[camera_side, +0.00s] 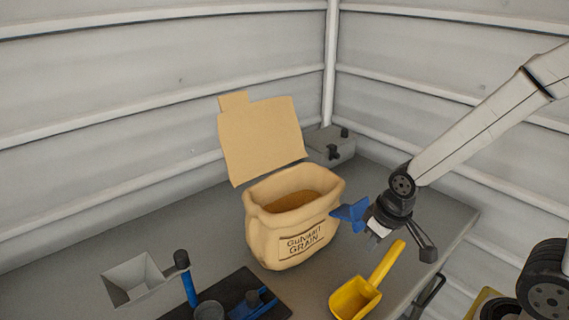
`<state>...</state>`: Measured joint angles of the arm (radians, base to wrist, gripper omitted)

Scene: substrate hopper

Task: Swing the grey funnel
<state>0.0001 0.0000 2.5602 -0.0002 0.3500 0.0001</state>
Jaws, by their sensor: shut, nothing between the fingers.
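A grey square funnel (132,279) with sloping inner walls is at the lower left, at the front of the grey worktop. My gripper (373,238) is on the right, well away from the funnel, shut and empty. It points down above the worktop, to the right of the grain bag and above the yellow scoop. The funnel's underside is hidden.
An open tan grain bag (262,238) with brown contents stands mid-worktop. A yellow scoop (355,297) lies in front. A blue lever with a black knob (187,283) rises beside a dark plate (238,285). A grey box (331,148) sits behind.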

